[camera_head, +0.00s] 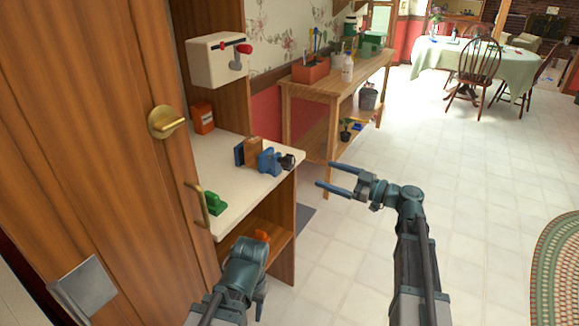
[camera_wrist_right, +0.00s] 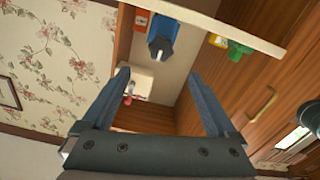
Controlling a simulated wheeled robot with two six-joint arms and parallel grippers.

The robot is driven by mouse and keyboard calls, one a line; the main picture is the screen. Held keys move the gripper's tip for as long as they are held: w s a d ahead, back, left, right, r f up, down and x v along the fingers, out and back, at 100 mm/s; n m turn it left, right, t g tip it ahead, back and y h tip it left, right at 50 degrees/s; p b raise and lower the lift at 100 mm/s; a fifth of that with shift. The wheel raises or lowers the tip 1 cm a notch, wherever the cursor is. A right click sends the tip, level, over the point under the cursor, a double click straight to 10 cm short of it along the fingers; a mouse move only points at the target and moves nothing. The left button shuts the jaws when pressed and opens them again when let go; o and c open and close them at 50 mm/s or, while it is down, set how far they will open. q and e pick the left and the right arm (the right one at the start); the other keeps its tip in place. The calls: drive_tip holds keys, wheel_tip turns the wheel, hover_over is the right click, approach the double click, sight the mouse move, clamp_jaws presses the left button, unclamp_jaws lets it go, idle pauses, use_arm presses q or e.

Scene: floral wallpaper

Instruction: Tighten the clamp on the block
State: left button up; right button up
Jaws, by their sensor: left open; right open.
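A blue clamp (camera_head: 268,161) stands on the cream counter (camera_head: 235,190), near its right edge. A dark knob or handle (camera_head: 287,161) sits at its right end. A brown block (camera_head: 254,149) stands between its blue parts, with a blue plate (camera_head: 239,153) on the left. A blue part, likely the clamp, shows in the right wrist view (camera_wrist_right: 162,36). My right gripper (camera_head: 324,174) is open and empty, in the air right of the handle, apart from it. My left gripper (camera_head: 250,268) is low in front of the counter; its fingers are mostly hidden.
A green object (camera_head: 215,203) and an orange-red box (camera_head: 203,118) sit on the counter. A white wall box (camera_head: 218,58) with a red-knobbed crank hangs above. A wooden door (camera_head: 90,130) is at left. A workbench (camera_head: 335,86) stands behind. The floor at right is open.

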sight(293, 163)
drive_tip(key=x, duration=1.3)
drive_tip(key=shift+w+a, duration=0.2)
drive_tip(key=shift+a, duration=0.15)
drive_tip(key=c, duration=1.4)
